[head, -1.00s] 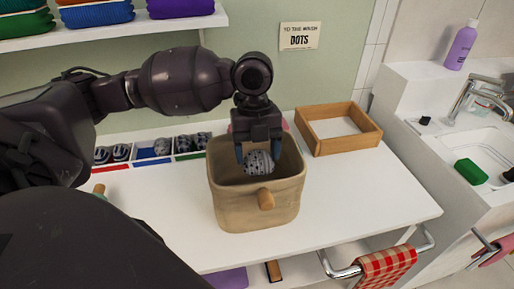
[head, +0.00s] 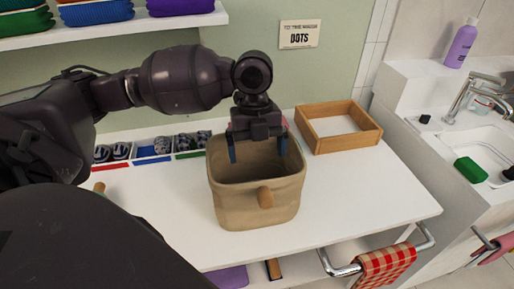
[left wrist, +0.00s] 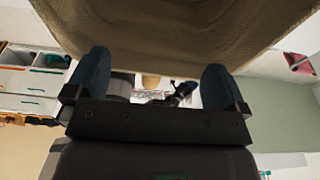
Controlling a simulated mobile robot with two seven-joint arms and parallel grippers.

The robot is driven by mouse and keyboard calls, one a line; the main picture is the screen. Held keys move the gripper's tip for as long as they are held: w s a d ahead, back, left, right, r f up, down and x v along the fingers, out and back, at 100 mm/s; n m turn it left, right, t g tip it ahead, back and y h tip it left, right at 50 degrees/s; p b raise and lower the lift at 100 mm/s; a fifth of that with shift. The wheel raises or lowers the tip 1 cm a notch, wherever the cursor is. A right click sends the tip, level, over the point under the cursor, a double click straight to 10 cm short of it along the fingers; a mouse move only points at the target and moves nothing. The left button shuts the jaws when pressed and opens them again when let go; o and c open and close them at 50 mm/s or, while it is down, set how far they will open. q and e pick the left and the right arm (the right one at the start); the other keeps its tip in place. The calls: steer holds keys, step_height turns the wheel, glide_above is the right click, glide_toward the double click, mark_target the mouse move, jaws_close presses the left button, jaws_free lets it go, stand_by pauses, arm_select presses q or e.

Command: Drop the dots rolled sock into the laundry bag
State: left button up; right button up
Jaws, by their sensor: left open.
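The laundry bag (head: 245,205) is a tan, open-topped bin with a wooden knob, upright on the white counter. My left gripper (head: 258,150) is over its mouth, with its two blue-tipped fingers spread wide and nothing between them. In the left wrist view the open fingers (left wrist: 153,80) show with the bag's wall (left wrist: 165,25) close by. The dots rolled sock is not visible now; the bag's floor is hidden from the head view. My right gripper is not in view.
A divided sock tray (head: 150,152) with colored labels is left of the bag. An empty wooden frame tray (head: 340,143) is at the back right. A DOTS sign (head: 299,34) hangs on the wall. The counter right of the bag is clear.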

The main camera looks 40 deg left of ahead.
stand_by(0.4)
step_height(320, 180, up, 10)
steer(key=p, duration=0.9)
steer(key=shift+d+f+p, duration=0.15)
steer(key=shift+p, duration=0.15)
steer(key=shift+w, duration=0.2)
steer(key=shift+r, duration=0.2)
